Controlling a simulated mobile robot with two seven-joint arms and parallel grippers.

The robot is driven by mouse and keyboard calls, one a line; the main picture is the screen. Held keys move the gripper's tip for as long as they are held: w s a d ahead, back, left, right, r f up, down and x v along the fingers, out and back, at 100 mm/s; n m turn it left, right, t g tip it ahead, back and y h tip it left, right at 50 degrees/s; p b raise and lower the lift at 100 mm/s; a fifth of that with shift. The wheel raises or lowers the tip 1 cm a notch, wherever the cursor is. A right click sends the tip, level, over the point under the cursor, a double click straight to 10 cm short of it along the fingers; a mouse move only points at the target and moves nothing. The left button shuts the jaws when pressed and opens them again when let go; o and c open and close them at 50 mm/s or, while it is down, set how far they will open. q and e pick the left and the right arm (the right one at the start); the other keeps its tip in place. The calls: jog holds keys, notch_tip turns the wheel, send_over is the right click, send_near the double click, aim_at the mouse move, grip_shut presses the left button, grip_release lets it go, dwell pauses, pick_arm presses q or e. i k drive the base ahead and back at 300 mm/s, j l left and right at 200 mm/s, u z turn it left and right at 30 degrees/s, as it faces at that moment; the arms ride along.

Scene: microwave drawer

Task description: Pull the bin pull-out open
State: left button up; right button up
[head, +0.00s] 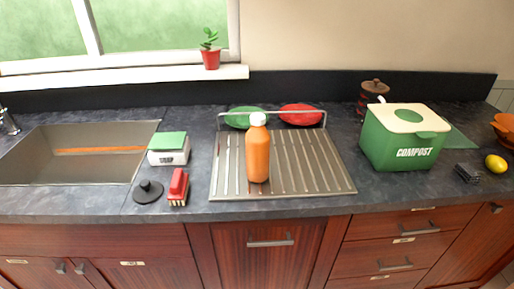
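Below the counter, under the draining board, is a tall reddish-brown wooden front (265,263) with one horizontal metal handle (270,241). It looks like the bin pull-out, though its small label is too small to read. It sits flush with the fronts beside it, so it is shut. Its lower part is cut off by the picture's bottom edge. Neither of my grippers shows in the head view.
An orange bottle (258,155) stands on the metal draining board (312,165). A sink (65,155) is at the left. A green compost box (400,140) stands at the right. Drawers (385,245) flank the middle front on the right, and cupboard doors (150,272) on the left.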

aim_at(291, 253)
jog(key=k+l, duration=0.2)
jog(key=k, duration=0.15)
jog(key=k+l, duration=0.2)
jog(key=k, duration=0.2)
jog(key=i+l, duration=0.65)
jog(key=l, duration=0.2)
jog(key=u, duration=0.05)
